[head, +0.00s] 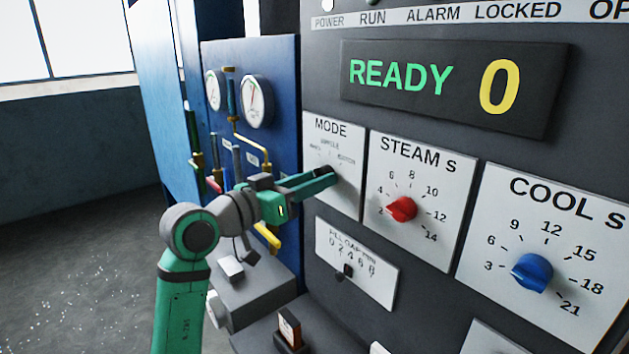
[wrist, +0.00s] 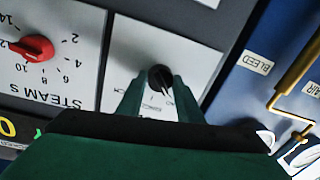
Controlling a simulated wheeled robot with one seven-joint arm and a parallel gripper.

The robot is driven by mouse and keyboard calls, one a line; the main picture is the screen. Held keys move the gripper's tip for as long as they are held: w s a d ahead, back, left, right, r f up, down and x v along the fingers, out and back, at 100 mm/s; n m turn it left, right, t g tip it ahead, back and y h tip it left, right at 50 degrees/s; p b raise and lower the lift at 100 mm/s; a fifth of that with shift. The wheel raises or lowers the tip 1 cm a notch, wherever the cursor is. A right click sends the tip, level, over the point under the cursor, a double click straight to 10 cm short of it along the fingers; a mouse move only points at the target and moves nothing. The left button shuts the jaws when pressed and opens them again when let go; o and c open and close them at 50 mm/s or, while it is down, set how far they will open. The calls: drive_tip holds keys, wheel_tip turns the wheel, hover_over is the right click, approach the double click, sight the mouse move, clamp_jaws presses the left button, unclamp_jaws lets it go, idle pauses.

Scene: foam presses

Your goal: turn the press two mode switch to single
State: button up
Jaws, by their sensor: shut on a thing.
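The mode switch is a small black knob (wrist: 160,77) on a white plate marked MODE (head: 343,134). My gripper (head: 332,178) reaches the plate from the left, and its green fingers (wrist: 158,98) are shut around the knob. In the head view the fingers cover most of the knob. The wrist view is upside down and shows the knob's top with a pale pointer line, between the fingertips. The small position labels are too blurred and partly covered to read the setting surely. The display (head: 452,88) reads READY 0 in green and yellow.
To the right are the red STEAM S knob (head: 401,209) and the blue COOL S knob (head: 532,272). Below is a small slider plate (head: 357,264). Left are gauges (head: 257,101) and yellow pipes (head: 267,237) on a blue panel. A grey box (head: 252,290) stands below my wrist.

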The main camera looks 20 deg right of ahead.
drive_tip(key=shift+m+h, duration=0.4)
drive_tip(key=shift+m, duration=3.9)
drive_tip(key=o, duration=1.1)
drive_tip(key=shift+a, duration=0.1)
drive_tip(key=v, duration=1)
drive_tip(key=shift+s+a, duration=0.15)
drive_tip(key=shift+a, duration=0.1)
